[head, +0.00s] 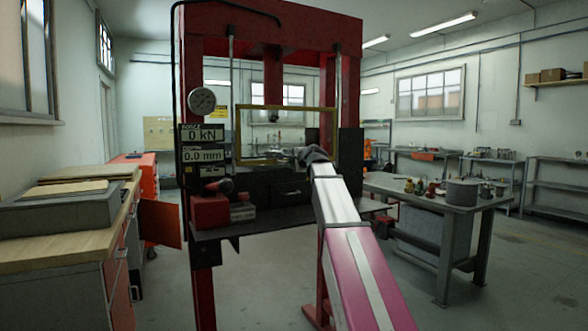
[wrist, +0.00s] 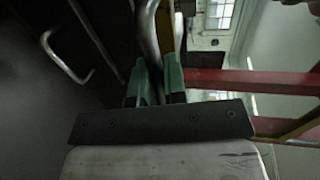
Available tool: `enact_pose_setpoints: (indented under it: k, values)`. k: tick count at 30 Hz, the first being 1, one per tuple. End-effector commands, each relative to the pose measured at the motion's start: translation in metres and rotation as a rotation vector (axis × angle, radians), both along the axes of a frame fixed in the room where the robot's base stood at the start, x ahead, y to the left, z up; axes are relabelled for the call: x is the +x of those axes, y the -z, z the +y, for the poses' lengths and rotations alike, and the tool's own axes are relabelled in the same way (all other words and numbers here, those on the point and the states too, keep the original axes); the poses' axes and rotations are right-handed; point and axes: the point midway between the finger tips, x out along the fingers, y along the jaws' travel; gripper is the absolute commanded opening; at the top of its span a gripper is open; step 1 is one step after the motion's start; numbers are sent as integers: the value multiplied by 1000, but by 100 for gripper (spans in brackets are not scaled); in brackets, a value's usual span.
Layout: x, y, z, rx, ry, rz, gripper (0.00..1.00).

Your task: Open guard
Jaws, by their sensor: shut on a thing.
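The guard (head: 238,130) is a yellow rectangular frame with a see-through middle, standing across the front of the red press (head: 192,80) in the head view. My gripper (head: 287,153) is at the lower part of the guard, partly hidden by my own wrist. In the wrist view my gripper (wrist: 155,82) has green fingertips close together on a curved metal bar handle (wrist: 148,25). A strip of yellow frame (wrist: 178,30) shows just beside the handle. Where the handle joins the frame is hidden in the head view.
A pressure gauge (head: 202,100) and display panels reading 0 kN and 0.0 mm are on the press's left side. A red box (head: 210,212) sits on its ledge. A workbench (head: 60,245) stands left, a metal table (head: 440,200) right. Floor between press and table is partly clear.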

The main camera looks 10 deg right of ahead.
Motion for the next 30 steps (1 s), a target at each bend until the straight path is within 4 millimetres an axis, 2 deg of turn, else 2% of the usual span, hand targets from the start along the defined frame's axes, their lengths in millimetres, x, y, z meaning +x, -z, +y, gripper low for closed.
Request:
enact_pose_setpoints:
  k: [1,5,12,18,24,30]
  values:
    - [2,-14,0,0,1,-5,0]
    - [3,-49,0,0,1,-5,0]
    - [3,-121,0,1,1,-6,0]
    - [3,-172,0,1,1,-5,0]
    - [2,-205,0,1,1,-4,0]
    - [1,-218,0,2,1,-3,0]
